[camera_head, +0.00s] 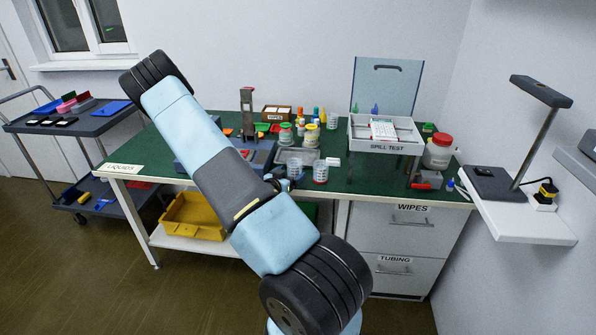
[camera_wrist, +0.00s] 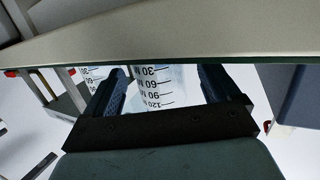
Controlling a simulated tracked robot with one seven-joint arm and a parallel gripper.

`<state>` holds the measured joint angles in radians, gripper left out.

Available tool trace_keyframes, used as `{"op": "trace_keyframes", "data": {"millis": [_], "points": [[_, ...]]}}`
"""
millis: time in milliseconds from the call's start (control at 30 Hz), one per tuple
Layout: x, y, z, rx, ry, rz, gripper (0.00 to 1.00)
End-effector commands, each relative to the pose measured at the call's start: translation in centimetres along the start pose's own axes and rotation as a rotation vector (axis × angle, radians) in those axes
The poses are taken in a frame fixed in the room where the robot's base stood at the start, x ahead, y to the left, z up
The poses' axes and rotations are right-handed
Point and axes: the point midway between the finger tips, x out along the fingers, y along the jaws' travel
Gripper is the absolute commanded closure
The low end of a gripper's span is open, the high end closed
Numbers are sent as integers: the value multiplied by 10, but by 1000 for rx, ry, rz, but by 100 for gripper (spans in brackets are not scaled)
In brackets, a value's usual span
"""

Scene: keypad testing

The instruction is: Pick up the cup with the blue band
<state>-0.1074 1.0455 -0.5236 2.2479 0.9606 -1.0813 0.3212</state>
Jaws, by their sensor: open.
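A clear graduated cup (camera_head: 294,168) stands near the front edge of the green table, right at my gripper (camera_head: 281,180); its band is too small to make out surely. A second clear cup with a red band (camera_head: 320,172) stands just right of it. In the wrist view, my gripper (camera_wrist: 165,92) is open, with one dark finger on each side of a clear cup with printed volume marks (camera_wrist: 158,85). No coloured band shows on that cup there. Part of another marked cup (camera_wrist: 90,73) shows outside the left finger. A pale bar hides the upper parts of both.
A grey tray (camera_head: 298,151) and several bottles stand behind the cups. The white SPILL TEST case (camera_head: 386,147) is to the right, and a red-lidded jar (camera_head: 438,152) beyond it. Green table (camera_head: 350,182) is bare right of the red-banded cup.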

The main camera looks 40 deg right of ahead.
Motion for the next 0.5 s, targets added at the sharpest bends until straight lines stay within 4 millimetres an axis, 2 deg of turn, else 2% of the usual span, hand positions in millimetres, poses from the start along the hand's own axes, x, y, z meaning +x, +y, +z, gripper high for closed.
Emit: {"op": "trace_keyframes", "data": {"millis": [200,467,500], "points": [[29,1,2,1,1,1,11],[32,0,2,0,0,-1,11],[32,0,2,0,0,-1,14]]}}
